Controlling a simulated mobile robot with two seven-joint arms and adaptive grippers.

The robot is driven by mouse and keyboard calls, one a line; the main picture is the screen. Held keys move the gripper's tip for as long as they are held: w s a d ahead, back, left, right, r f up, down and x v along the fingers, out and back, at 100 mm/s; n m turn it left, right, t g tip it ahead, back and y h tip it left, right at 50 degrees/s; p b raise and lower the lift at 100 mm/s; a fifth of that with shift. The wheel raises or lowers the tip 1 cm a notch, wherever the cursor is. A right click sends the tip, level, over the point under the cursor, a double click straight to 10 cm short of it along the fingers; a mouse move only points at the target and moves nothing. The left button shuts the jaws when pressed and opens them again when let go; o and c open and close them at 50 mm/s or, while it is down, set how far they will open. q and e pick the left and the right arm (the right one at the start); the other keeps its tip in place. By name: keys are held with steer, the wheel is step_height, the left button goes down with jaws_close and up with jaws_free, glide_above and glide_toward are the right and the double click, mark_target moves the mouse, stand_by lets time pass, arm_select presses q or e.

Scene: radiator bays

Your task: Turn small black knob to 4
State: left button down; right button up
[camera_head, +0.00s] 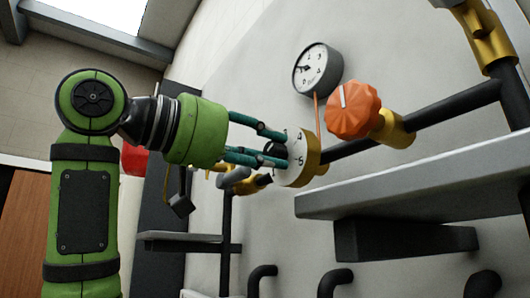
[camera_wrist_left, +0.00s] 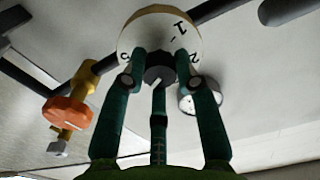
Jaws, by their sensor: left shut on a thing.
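The small black knob (camera_wrist_left: 160,66) sits at the centre of a white numbered dial (camera_wrist_left: 160,32) with a yellow rim. In the head view the dial (camera_head: 296,165) faces left, and the knob is mostly hidden between my fingers. My left gripper (camera_head: 273,147) reaches in from the left and is shut on the knob. In the wrist view its green fingers (camera_wrist_left: 162,76) stand around the knob. The numerals 1, 2 and 3 show there; a 4 shows in the head view. I cannot tell which number the knob points to. My right gripper is not in view.
An orange knob (camera_head: 353,109) with a white mark stands right of the dial on the dark pipe (camera_head: 455,102). A round gauge (camera_head: 318,69) is above. A grey shelf (camera_head: 420,185) juts out at lower right. Black pipe ends (camera_head: 335,280) stick up below.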

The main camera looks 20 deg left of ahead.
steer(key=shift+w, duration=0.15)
arm_select(q)
steer(key=c, duration=0.9)
jaws_free()
steer(key=shift+c, duration=0.2)
steer(key=shift+w+d, duration=0.1)
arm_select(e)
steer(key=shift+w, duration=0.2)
arm_select(q)
steer(key=v, duration=1.2)
